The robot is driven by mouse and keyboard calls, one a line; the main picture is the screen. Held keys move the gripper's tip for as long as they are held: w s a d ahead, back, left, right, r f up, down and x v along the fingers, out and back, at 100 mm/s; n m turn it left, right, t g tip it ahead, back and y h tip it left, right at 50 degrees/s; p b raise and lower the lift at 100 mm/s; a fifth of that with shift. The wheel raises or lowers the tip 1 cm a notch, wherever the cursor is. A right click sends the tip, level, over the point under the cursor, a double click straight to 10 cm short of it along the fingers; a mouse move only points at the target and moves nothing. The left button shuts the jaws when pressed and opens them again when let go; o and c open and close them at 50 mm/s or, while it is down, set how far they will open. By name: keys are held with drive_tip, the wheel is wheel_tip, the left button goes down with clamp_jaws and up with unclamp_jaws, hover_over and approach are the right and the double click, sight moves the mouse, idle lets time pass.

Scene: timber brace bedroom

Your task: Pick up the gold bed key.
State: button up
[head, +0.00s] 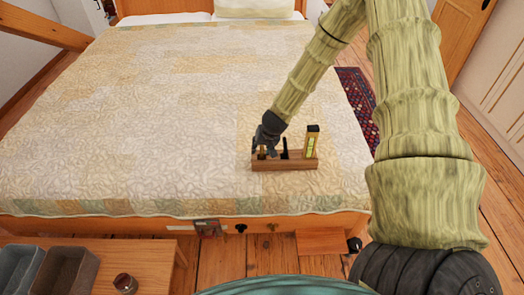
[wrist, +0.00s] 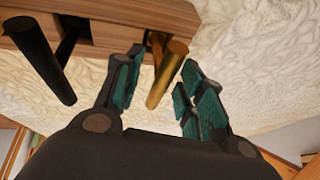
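The gold bed key (wrist: 167,75) stands in a slot of a wooden holder (wrist: 120,14); only its gold cylindrical upper part shows clearly in the wrist view. My gripper (wrist: 158,88) is open, with one teal-padded finger on either side of the key and visible gaps between. In the head view my gripper (head: 267,146) is at the left end of the holder (head: 285,166), which lies on the bed. There the gripper largely hides the gold key.
A black rod (wrist: 42,62) stands in the neighbouring slot, close to my left finger. A yellow level-like tool (head: 311,143) stands at the holder's right end. The quilted bed (head: 150,110) is otherwise clear. A wooden bench (head: 150,262) with grey bins is at lower left.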

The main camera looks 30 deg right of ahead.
drive_tip(key=shift+c, duration=0.3)
clamp_jaws()
drive_tip(key=shift+r, duration=0.15)
